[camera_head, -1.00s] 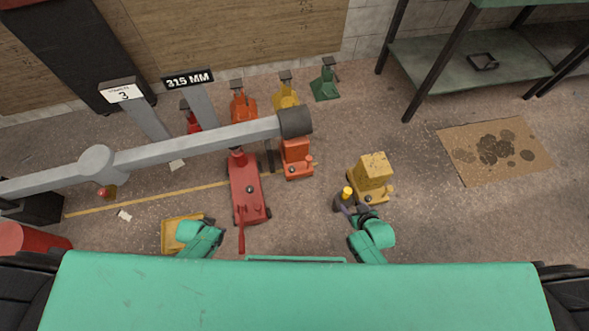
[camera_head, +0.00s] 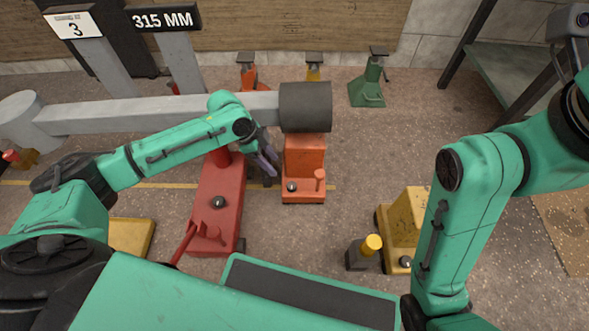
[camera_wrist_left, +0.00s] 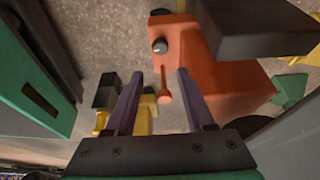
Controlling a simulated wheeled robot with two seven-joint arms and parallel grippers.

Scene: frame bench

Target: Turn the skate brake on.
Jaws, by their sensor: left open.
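The orange skate (camera_head: 303,160) stands on the floor under the dark end of the grey beam. A dark round knob and a small orange brake lever (camera_head: 319,177) are on its near part. My left gripper (camera_head: 268,163) is just left of the skate, beside the red jack. In the left wrist view, its two purple fingers (camera_wrist_left: 160,74) are open and apart. The orange lever (camera_wrist_left: 164,85) shows between them in the picture, with the skate's body (camera_wrist_left: 205,75) behind and to the right. I cannot tell whether a finger touches it. My right gripper is out of view.
The grey beam (camera_head: 170,112) crosses above the left arm's reach. A red jack (camera_head: 218,195) stands close left of the skate. Floor between the skates is clear.

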